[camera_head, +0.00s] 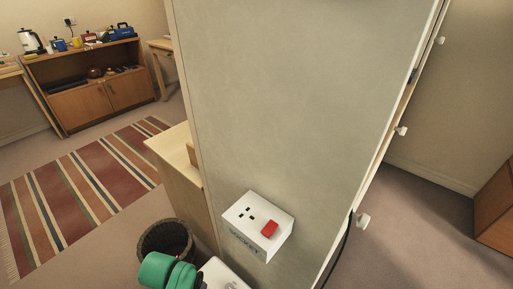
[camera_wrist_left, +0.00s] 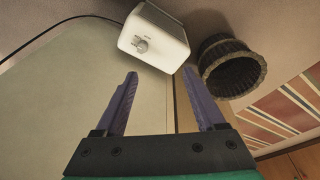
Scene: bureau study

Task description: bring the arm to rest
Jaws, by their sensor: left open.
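My left gripper (camera_wrist_left: 160,73) shows in the left wrist view with its two purple fingers spread apart and nothing between them. A white socket box (camera_head: 258,226) with a red switch is on the grey panel (camera_head: 290,90), to the right of my arm. My right gripper is in neither view.
A dark waste basket (camera_head: 166,238) stands on the floor beside the panel; it also shows in the wrist view (camera_wrist_left: 231,68). A striped rug (camera_head: 80,185) and low cabinet (camera_head: 95,98) are at left.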

